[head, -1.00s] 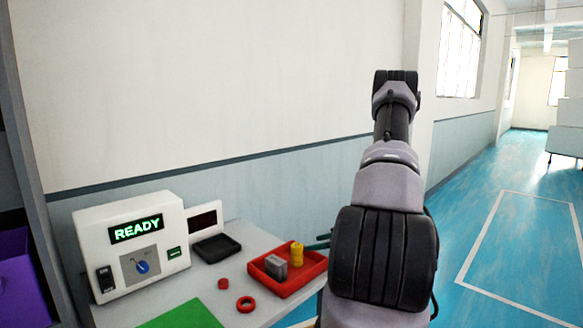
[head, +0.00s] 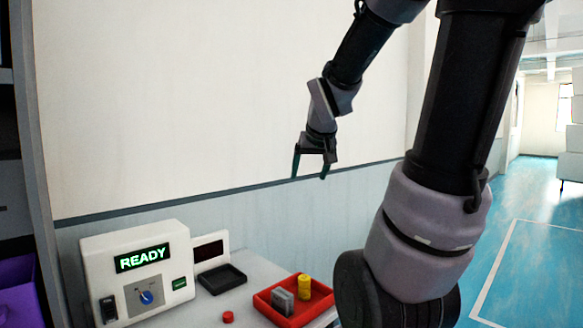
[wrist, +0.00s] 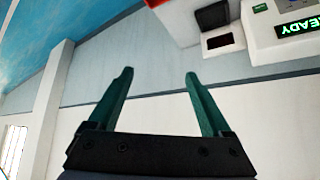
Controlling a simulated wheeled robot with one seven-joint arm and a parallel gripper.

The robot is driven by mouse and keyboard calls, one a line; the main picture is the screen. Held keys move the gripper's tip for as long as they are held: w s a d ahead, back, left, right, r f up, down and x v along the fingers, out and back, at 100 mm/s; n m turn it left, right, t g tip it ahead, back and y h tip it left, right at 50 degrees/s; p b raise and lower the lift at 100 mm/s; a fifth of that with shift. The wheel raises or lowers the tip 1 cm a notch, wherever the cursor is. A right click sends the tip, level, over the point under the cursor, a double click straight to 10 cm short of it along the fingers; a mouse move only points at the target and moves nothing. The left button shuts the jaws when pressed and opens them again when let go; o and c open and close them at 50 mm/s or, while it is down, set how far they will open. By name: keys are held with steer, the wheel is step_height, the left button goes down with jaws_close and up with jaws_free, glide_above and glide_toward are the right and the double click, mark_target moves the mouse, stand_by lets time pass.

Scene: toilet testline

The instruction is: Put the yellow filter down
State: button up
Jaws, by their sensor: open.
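The yellow filter (head: 304,286) is a small yellow cylinder standing upright in the red tray (head: 262,303), beside a grey block (head: 283,301). My gripper (head: 308,177) is open and empty, raised well above the table in front of the wall. Its two green fingers are spread apart in the wrist view (wrist: 158,75), with nothing between them. The filter does not show in the wrist view.
A white machine (head: 110,262) with a READY display and a blue knob stands on the table's left. A black tray (head: 222,279) and a small red cap (head: 228,317) lie between it and the red tray. A purple bin (head: 15,290) is at far left.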

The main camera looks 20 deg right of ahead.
steer(key=s+a+r+m+y, duration=0.1)
steer(key=s+a+r+y, duration=0.2)
steer(key=s+a, duration=0.7)
steer(key=shift+s+a+r+g+y, duration=0.15)
steer(key=shift+s+r+g+y, duration=0.2)
steer(key=shift+s, duration=0.65)
steer(key=shift+f, duration=0.1)
stand_by(0.6)
